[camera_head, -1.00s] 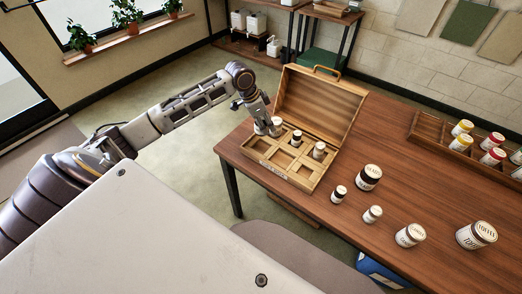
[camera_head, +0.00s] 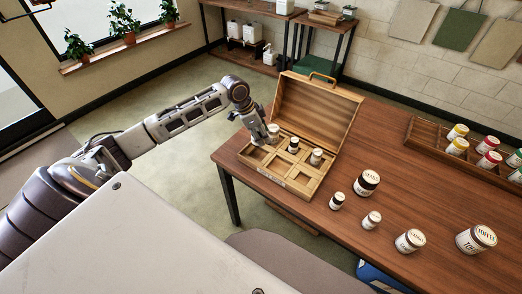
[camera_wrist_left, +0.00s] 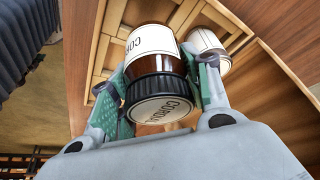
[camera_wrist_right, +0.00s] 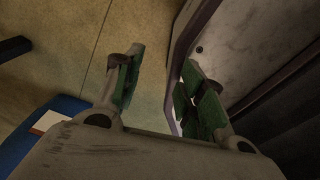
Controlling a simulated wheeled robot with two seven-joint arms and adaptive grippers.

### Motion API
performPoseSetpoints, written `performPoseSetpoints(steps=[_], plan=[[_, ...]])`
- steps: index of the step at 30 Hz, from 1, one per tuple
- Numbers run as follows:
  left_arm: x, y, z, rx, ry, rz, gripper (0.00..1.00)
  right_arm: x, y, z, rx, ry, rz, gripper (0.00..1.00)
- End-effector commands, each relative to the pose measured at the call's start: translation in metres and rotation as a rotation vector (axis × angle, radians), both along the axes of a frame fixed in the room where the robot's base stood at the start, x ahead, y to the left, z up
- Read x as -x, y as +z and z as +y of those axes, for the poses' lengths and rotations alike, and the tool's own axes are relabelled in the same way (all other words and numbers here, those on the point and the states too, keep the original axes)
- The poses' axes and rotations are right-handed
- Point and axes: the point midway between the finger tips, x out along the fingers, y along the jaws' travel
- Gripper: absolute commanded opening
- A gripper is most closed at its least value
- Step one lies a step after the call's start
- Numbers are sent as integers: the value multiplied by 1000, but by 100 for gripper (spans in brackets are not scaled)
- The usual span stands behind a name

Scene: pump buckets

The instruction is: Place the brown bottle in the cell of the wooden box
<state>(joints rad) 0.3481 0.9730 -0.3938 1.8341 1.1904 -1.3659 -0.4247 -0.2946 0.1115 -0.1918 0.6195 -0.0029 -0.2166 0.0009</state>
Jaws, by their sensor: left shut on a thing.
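The brown bottle (camera_wrist_left: 158,62) has a white label and a black cap facing the camera in the left wrist view. My left gripper (camera_wrist_left: 160,90) is shut around it, with a green finger pad on either side. In the head view my left gripper (camera_head: 262,138) is at the left end of the wooden box (camera_head: 297,182), mostly hiding the bottle. The box's lid is open and its cells are divided by wooden slats. The bottle is over or in a left cell; its base is hidden. My right gripper (camera_wrist_right: 158,88) is open and empty, off the box.
A white-labelled bottle (camera_head: 273,130) stands in the box close to the held one. A dark-capped bottle (camera_head: 293,144) and a pale-capped one (camera_head: 316,156) occupy other cells. Several jars, including a large one (camera_head: 476,238), stand on the table right of the box.

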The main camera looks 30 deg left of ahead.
Motion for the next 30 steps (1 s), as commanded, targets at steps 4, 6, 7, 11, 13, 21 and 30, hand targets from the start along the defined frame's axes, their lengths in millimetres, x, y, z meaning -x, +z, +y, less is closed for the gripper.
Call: performPoseSetpoints(steps=[4,6,7,11,13,21,30], plan=[[0,-19,-1,2,0,1,18,0,0,0,0,0,0,40],[0,-24,0,1,0,-1,18,-1,0,0,0,0,0,40],[0,-26,0,0,0,0,18,-1,0,0,0,0,-1,40],[0,-29,0,0,0,-1,18,-4,0,0,0,0,-4,40],[0,-29,0,0,0,-1,18,-6,0,0,0,0,-6,40],[0,-33,0,1,0,1,18,-14,1,0,0,0,-14,40],[0,-66,0,1,1,1,18,-12,0,1,-1,0,-12,40]])
